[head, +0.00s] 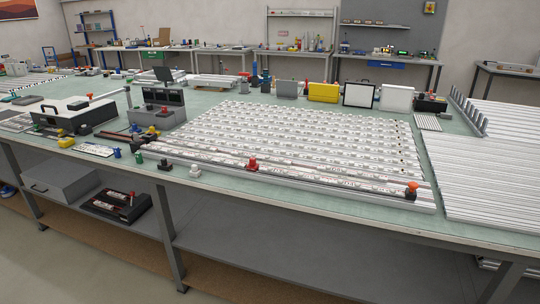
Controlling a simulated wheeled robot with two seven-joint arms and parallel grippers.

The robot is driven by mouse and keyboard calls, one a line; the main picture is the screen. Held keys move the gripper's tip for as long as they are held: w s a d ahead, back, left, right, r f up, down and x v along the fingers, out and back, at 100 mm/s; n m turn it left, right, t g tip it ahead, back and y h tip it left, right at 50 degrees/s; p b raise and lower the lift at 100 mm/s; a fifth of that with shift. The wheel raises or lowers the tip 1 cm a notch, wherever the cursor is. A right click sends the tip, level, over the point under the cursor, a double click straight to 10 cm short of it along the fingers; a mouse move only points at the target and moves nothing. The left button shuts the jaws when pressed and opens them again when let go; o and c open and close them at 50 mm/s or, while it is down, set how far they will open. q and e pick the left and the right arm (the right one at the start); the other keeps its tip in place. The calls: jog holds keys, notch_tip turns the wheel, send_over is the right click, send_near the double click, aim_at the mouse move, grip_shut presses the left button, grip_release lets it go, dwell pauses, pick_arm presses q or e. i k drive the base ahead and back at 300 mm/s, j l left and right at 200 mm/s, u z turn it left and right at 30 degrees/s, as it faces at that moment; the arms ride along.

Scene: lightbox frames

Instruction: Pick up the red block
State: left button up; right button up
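A small red object (253,164), the most block-like red thing in view, sits at the front edge of a large white slotted panel (300,138). It is too small to tell its exact shape. An orange-red knob-like piece (411,189) sits on a dark base near the panel's front right corner. Neither of my grippers shows in the head view.
The green-topped workbench (480,236) has a shelf below. Near the front left stand a grey box (78,112), a grey device (158,106), a yellow piece (66,142) and a small white piece (195,171). Aluminium profiles (485,175) cover the right side.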

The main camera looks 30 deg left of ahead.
aim_at(252, 165)
jog(key=i+j, duration=0.15)
jog(key=j, duration=0.45)
jog(key=i+j+z, duration=0.1)
jog(key=j, duration=0.5)
jog(key=i+j, duration=0.1)
jog(key=j, duration=0.5)
jog(key=i+j+z, duration=0.1)
jog(key=j, duration=0.5)
